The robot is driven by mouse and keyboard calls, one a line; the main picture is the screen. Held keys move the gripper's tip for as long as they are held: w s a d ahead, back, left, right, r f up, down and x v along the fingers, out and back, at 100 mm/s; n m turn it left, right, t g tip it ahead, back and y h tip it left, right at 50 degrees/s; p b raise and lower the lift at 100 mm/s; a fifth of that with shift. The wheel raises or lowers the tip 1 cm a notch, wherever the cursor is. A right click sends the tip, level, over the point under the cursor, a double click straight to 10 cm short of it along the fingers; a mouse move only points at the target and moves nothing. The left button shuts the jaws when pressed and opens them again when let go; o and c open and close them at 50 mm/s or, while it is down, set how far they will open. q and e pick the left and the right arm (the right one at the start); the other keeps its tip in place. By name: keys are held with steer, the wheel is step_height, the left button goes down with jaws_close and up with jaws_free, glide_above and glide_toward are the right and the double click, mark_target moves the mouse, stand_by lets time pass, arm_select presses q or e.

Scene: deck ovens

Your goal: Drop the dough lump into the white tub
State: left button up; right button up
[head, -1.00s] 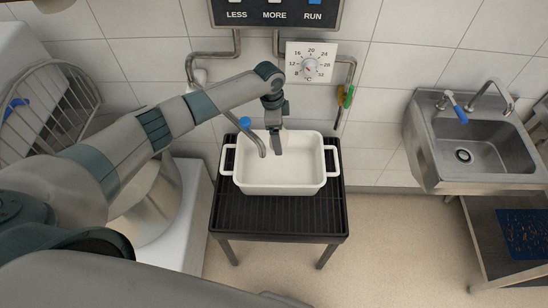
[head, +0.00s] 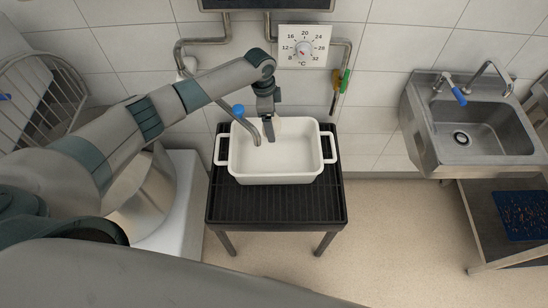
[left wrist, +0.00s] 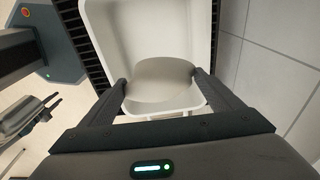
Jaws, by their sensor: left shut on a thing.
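The white tub (head: 275,178), rectangular with two side handles, stands on a black slatted stand; it also shows in the left wrist view (left wrist: 108,42). My left gripper (head: 270,137) reaches over the tub's back part, pointing down. In the left wrist view its two fingers (left wrist: 163,92) are shut on the pale, rounded dough lump (left wrist: 163,74). The lump is seen against the tub's inside; its height above the tub floor is hard to tell. In the head view the lump is mostly hidden behind the gripper.
A curved spout with a blue knob (head: 238,111) reaches over the tub's back left, close to my left gripper. The black stand (head: 275,208) has bare room in front. A temperature dial (head: 304,49) is on the wall behind. A steel sink (head: 462,138) stands at right.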

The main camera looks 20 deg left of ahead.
arm_select(q)
step_height(320, 180, down, 3)
steer(key=shift+r+b, duration=0.1)
steer(key=shift+b, duration=1)
steer(key=shift+f+b, duration=0.45)
steer(key=shift+f, duration=0.1)
steer(key=o, duration=1.2)
steer(key=shift+r, duration=0.1)
steer(key=shift+a+r, duration=0.1)
steer(key=shift+r, duration=0.45)
step_height(320, 180, up, 16)
steer(key=a+b, duration=0.2)
steer(key=b, duration=0.2)
steer(key=shift+s, duration=0.3)
